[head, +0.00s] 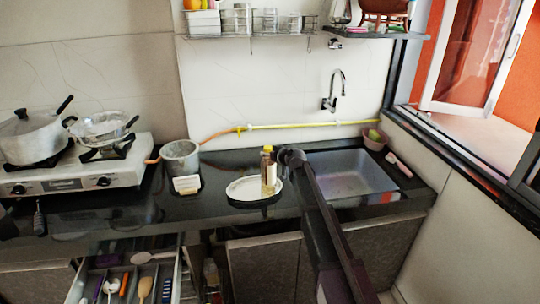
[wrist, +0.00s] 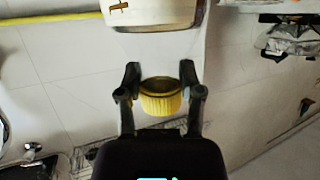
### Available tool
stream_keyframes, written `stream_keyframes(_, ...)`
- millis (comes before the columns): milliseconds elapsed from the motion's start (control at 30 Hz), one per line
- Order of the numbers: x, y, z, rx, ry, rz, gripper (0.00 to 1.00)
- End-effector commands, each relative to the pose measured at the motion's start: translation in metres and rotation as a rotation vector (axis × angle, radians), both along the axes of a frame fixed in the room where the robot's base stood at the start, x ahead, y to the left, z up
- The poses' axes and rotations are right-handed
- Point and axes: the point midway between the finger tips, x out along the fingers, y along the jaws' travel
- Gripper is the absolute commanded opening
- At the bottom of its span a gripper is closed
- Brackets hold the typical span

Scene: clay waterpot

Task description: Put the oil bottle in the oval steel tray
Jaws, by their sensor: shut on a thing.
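The oil bottle (head: 268,172), with a brown neck, pale label and yellow cap, is upright over the right part of the oval steel tray (head: 240,190) on the dark counter. I cannot tell whether its base touches the tray. My gripper (head: 280,156) comes in from the right at the bottle's upper part. In the wrist view, my gripper (wrist: 160,76) is shut on the bottle, with the yellow cap (wrist: 162,100) between its fingers.
A steel pot (head: 181,160) and a small white item (head: 187,184) stand left of the tray. The sink (head: 350,175) is to the right, behind my arm. A stove with pots (head: 75,165) is at the far left. An open drawer (head: 130,280) holds utensils below the counter.

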Motion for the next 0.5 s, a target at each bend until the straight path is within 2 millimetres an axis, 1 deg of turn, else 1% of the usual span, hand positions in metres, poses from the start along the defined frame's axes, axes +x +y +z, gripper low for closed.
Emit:
stream_keyframes(167,0.0001,-0.0002,0.0005,0.001,0.000,-0.001,0.00)
stream_keyframes(300,0.0002,-0.0002,-0.0029,0.001,0.000,-0.001,0.00)
stream_keyframes(333,0.0001,-0.0002,-0.0020,0.000,0.000,0.000,0.57)
stream_keyframes(367,0.0000,-0.0002,-0.0018,0.000,0.000,0.000,0.66)
stream_keyframes(400,0.0000,-0.0002,-0.0018,0.000,0.000,0.000,0.78)
stream_keyframes(433,0.0000,-0.0002,-0.0018,0.000,0.000,0.000,0.83)
stream_keyframes(500,0.0000,-0.0002,-0.0018,0.000,0.000,0.000,0.83)
